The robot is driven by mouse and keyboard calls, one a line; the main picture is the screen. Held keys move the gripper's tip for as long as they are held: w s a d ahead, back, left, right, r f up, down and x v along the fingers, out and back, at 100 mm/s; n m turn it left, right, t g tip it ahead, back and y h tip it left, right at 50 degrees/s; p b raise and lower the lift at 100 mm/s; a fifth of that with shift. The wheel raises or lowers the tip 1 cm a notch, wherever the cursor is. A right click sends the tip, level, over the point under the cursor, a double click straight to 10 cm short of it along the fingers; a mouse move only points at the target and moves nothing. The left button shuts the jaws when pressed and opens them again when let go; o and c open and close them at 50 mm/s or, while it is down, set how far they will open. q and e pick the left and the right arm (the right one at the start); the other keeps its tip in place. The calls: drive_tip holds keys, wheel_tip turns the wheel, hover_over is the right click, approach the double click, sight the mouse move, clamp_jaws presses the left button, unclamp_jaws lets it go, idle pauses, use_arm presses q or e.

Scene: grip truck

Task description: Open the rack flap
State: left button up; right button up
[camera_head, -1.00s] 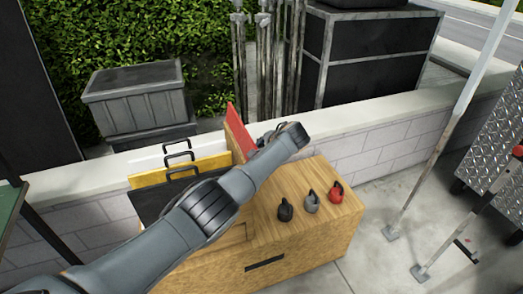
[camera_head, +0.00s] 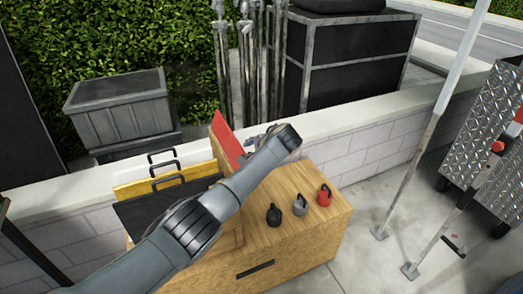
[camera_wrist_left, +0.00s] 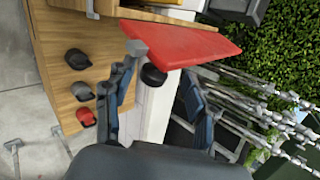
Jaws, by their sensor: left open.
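A red panel (camera_head: 226,138) stands upright and tilted at the right end of the wooden rack (camera_head: 290,210). I cannot tell for sure whether it is the flap. Yellow (camera_head: 140,186) and black (camera_head: 150,212) boards with black handles stand to its left. My left gripper (camera_head: 254,138) is just right of the red panel, its fingers partly hidden by my arm. In the left wrist view the gripper (camera_wrist_left: 163,66) is open, with the red panel (camera_wrist_left: 185,42) at its fingertips and a round black piece (camera_wrist_left: 153,75) between the fingers. Contact is unclear. My right gripper is out of view.
Black (camera_head: 274,215), grey (camera_head: 300,206) and red (camera_head: 324,195) kettlebell-like weights stand on the wooden top. A low white wall (camera_head: 375,150) runs behind, with metal poles (camera_head: 222,70) and a grey bin (camera_head: 115,110) beyond it. A metal post (camera_head: 425,150) stands at right.

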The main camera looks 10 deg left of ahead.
use_arm(q)
drive_tip(key=v, duration=0.9)
